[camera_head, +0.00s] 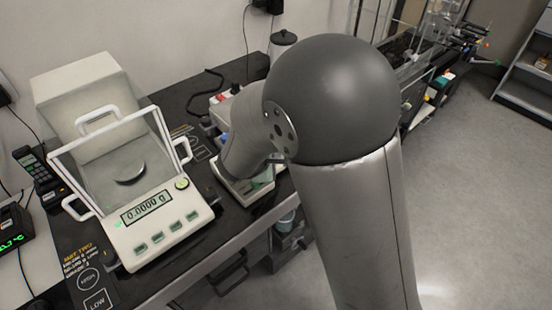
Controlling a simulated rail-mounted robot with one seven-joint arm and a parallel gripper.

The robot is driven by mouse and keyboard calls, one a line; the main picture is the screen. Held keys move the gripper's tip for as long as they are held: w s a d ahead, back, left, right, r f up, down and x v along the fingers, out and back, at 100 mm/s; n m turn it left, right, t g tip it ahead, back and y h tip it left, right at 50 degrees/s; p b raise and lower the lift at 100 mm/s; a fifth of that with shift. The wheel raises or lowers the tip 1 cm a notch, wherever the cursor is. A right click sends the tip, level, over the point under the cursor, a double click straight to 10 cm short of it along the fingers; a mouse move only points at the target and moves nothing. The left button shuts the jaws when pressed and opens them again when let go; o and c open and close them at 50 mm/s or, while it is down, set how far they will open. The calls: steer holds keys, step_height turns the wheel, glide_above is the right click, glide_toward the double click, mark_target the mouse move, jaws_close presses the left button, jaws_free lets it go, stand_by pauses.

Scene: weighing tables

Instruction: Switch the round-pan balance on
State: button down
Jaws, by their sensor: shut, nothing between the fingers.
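A white balance with a clear draft shield (118,165) stands on the dark table at left. A small round pan (130,174) shows inside it. Its display (146,206) is lit and reads 0.0000 g. A round green-lit button (182,183) sits at its upper right, with a row of several small keys below. A second, lower pale device (262,196) stands to its right, mostly hidden by my arm, so its pan and panel cannot be made out. My arm reaches over this second device. My gripper is hidden behind the arm.
A black handset (36,172) and a device with green digits (12,235) are at far left. A dark mat with HIGH and LOW marks (92,285) lies at the table's front left. Open grey floor (470,200) lies to the right.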

steer(key=shift+r, duration=0.1)
steer(key=shift+s+d+r, duration=0.1)
steer(key=shift+s+r, duration=0.1)
steer(key=shift+r, duration=0.4)
steer(key=r+p, duration=0.2)
steer(key=r, duration=0.1)
steer(key=s+d+r+p, duration=0.1)
steer(key=shift+r, duration=0.4)
stand_by(0.6)
steer(key=s+d+r+m+g, duration=0.3)
steer(key=s+d+m+g, duration=0.3)
steer(key=s+d+m, duration=0.6)
steer(key=s+d+m+g+y, duration=0.2)
steer(key=s+m+y, duration=0.2)
steer(key=s, duration=0.7)
steer(key=shift+m+y, duration=0.3)
steer(key=shift+y, duration=0.1)
